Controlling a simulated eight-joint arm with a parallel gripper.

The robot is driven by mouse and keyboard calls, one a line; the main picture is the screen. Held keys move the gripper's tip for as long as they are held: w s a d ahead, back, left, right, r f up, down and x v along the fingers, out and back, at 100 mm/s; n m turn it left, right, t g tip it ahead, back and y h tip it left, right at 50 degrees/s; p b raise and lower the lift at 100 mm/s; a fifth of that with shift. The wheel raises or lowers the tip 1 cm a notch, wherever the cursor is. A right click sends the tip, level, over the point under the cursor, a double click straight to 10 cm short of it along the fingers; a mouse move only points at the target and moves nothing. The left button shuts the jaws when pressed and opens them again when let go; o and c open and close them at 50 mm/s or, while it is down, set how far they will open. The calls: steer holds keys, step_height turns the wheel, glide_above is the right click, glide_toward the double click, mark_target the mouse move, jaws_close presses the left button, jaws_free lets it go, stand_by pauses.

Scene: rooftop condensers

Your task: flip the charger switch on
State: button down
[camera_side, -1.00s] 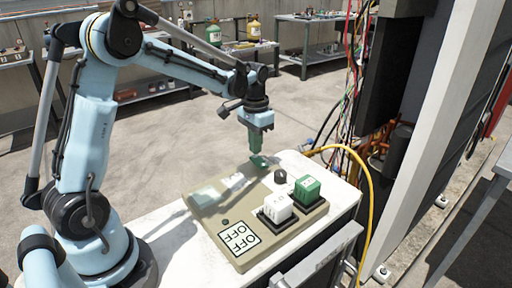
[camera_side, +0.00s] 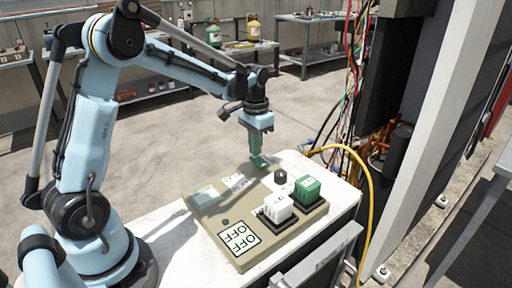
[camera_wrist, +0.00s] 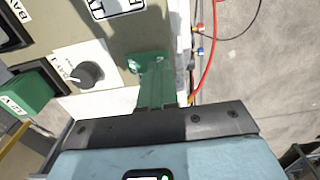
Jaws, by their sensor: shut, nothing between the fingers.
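My gripper (camera_side: 259,162) points down with its green fingers shut and empty, at the far edge of the tan charger panel (camera_side: 212,219). In the wrist view its green fingertips (camera_wrist: 148,63) are beside the panel edge; I cannot tell whether they touch it. A black knob (camera_side: 281,177) stands on the panel right of the fingers; it also shows on a white plate in the wrist view (camera_wrist: 87,74). An "OFF OFF" label (camera_side: 240,239) is on the near side and another white label (camera_side: 237,182) on the far side. I cannot clearly make out the charger switch lever.
A white block (camera_side: 277,208) and a green block (camera_side: 307,189) sit in black holders on the panel's right. A yellow hose (camera_side: 369,195) arcs past the white bench top (camera_side: 165,240). A tall cabinet with loose wires (camera_side: 346,110) stands behind right.

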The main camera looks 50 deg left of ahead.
mark_target(255, 158)
steer(key=shift+f, duration=0.75)
stand_by(0.3)
steer(key=shift+r, duration=3.55)
steer(key=s+d+r+t, duration=0.1)
steer(key=s+d+t, duration=0.6)
steer(key=s+d, duration=0.3)
steer(key=s, duration=0.3)
steer(key=shift+s+d+r, duration=0.3)
steer(key=shift+d+r, duration=0.1)
